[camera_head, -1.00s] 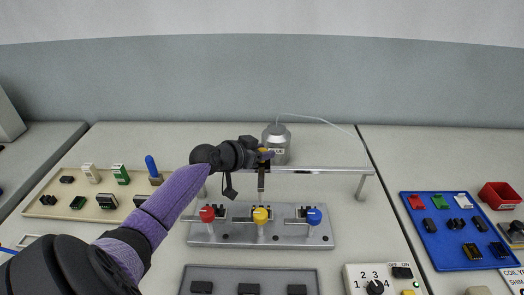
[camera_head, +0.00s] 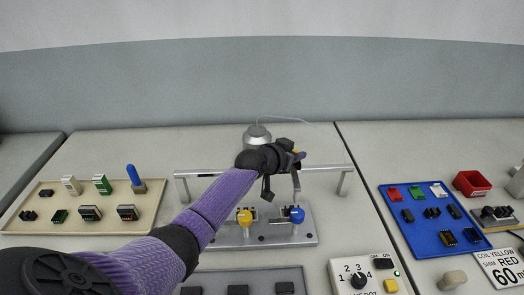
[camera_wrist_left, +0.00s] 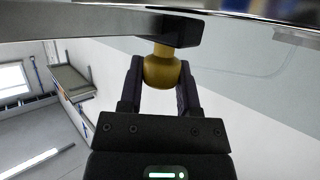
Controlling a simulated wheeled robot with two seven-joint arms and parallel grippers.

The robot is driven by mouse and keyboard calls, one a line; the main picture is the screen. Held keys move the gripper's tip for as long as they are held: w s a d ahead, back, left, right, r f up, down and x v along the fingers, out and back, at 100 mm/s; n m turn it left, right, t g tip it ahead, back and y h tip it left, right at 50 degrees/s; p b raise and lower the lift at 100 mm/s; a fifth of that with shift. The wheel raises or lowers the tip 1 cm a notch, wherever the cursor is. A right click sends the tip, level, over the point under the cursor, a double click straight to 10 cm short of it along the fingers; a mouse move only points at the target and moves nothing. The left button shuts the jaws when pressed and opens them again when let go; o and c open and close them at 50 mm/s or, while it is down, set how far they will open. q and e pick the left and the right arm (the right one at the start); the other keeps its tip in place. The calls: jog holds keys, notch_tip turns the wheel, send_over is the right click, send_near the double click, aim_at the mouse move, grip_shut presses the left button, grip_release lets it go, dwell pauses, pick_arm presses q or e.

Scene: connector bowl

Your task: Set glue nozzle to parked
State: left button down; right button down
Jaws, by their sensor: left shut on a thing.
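A silver rail (camera_head: 325,168) stands on posts above a metal fixture plate. My left gripper (camera_head: 298,158) is at the right part of the rail. In the left wrist view, its fingers (camera_wrist_left: 160,85) are shut on a brass knob (camera_wrist_left: 162,70) under a dark carriage block (camera_wrist_left: 182,32) at the rail. A grey nozzle-like piece (camera_head: 296,180) hangs below the gripper in the head view, above the blue-topped fitting (camera_head: 297,215). The gripper hides most of the carriage in the head view. I cannot read any parked mark. My right gripper is not in view.
A silver pot (camera_head: 257,136) with a thin hose stands behind the rail. A beige tray (camera_head: 50,215), blue tray (camera_head: 420,240), red bin (camera_head: 472,184) and switch box (camera_head: 362,275) lie around.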

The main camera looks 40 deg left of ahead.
pick_arm(q)
jog(key=w+d+b, duration=0.1)
jog(key=w+d, duration=0.1)
jog(key=w+d+b, duration=0.1)
jog(key=w+d, duration=0.1)
jog(key=d, duration=0.1)
jog(key=w+d+b, duration=0.1)
jog(key=w+d, duration=0.2)
jog(key=shift+d+f, duration=0.15)
jog(key=shift+w+d+b, duration=0.2)
jog(key=shift+d+b, duration=0.1)
jog(key=shift+b, duration=0.05)
jog(key=shift+r, duration=0.2)
jog(key=c, duration=0.7)
grip_release()
jog(key=o, duration=0.4)
jog(key=shift+w+d, duration=0.15)
jog(key=shift+d, duration=0.05)
jog(key=shift+a, duration=0.1)
